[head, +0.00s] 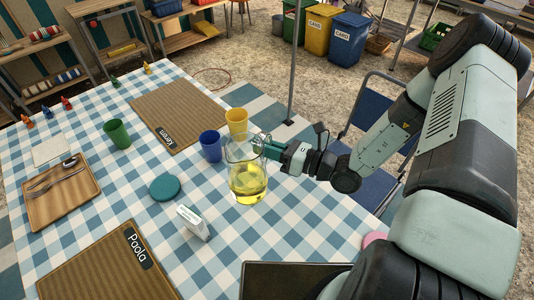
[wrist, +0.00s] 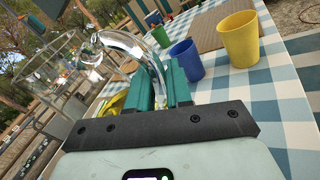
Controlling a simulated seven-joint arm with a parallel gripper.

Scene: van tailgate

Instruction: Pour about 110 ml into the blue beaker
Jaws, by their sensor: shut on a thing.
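My gripper (head: 270,148) is shut on the handle of a clear glass jug (head: 234,160) that holds yellow liquid (head: 249,182). In the head view the jug looks about upright, in front of the blue beaker; I cannot tell its height over the cloth. In the wrist view the green fingers (wrist: 161,88) close on the jug's curved handle (wrist: 140,46), with the jug's glass body (wrist: 48,85) at the left. The blue beaker (head: 210,146) stands just left of the jug in the head view. It also shows beyond the fingers in the wrist view (wrist: 186,62). Its inside is not visible.
A yellow beaker (head: 237,121) stands close behind the jug and a green beaker (head: 117,134) farther left. A teal disc (head: 165,187) and a small white labelled block (head: 194,222) lie nearer the front. Placemats (head: 105,268) and a cutlery tray (head: 62,201) occupy the left side of the checked table.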

